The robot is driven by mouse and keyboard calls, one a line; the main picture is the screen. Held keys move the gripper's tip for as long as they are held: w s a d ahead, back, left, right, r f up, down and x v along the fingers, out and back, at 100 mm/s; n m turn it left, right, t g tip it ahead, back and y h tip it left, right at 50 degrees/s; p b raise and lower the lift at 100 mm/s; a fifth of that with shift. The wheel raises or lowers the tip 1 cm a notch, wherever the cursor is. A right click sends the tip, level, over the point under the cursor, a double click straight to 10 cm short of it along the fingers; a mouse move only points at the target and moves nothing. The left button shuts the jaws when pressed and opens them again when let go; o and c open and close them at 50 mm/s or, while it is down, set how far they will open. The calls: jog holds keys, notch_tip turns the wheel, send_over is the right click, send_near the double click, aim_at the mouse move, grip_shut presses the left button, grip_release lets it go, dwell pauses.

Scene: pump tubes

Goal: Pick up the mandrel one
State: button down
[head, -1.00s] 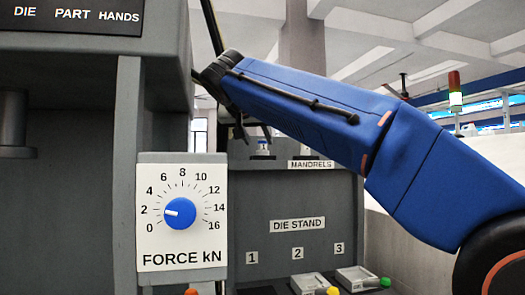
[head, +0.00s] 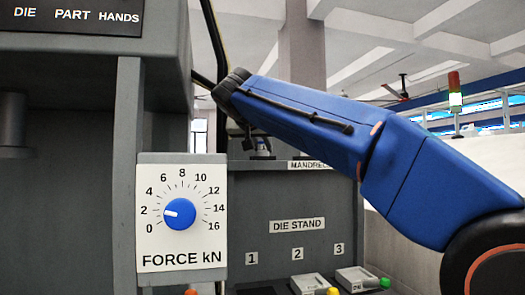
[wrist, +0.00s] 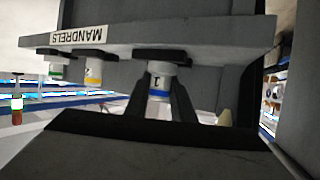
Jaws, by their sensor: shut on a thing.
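The mandrel one (wrist: 158,82) is a white cylinder marked "1" with a blue band. In the wrist view, which shows the shelf upside down, it stands between the two dark fingers of my gripper (wrist: 160,98), which is shut on it. Its foot meets a black seat on the shelf; I see no clear gap there. In the head view a small part of mandrel one (head: 262,148) shows below my blue arm, and my gripper is mostly hidden there.
Beside it on the mandrels shelf (wrist: 200,38) stand a yellow-banded mandrel two (wrist: 94,72) and a green-banded mandrel (wrist: 56,70). The die stand (head: 297,225) is below, with small trays. A force dial panel (head: 181,213) stands in front at left.

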notch_tip(320, 180, up, 9)
jog(key=shift+w+r, duration=0.1)
jog(key=shift+r, duration=0.35)
dwell(0.4)
dwell(0.5)
